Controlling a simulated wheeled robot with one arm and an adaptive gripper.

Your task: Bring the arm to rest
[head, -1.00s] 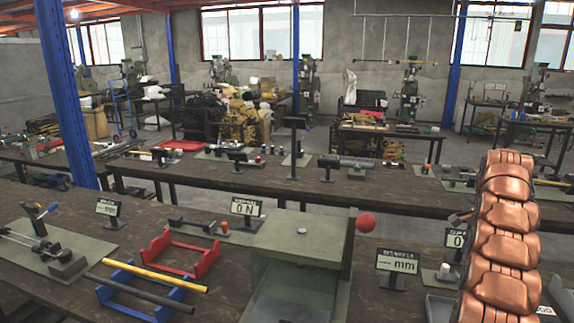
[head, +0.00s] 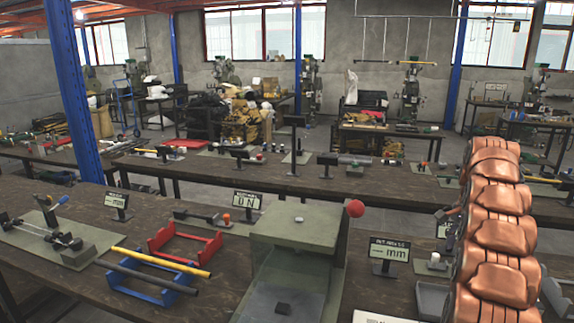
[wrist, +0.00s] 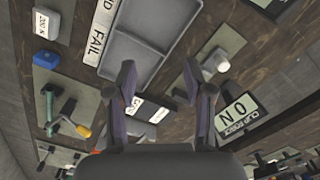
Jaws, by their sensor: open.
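My arm (head: 493,225), a chain of copper-coloured links, stands upright at the right of the head view. My gripper is outside the head view. In the wrist view my gripper (wrist: 166,92) has its two dark fingers wide apart with nothing between them. Beyond the fingers lie a grey two-part tray (wrist: 150,45) and a small white sign on the bench. The fingers appear apart from these things; their exact height above the bench I cannot tell.
The near bench (head: 215,290) carries a green press housing (head: 298,228) with a red ball knob (head: 355,208), a red rack (head: 185,247), a blue rack (head: 150,290) with rods, and display signs. A blue post (head: 75,95) stands at left. A display reading "ON" (wrist: 237,113) shows in the wrist view.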

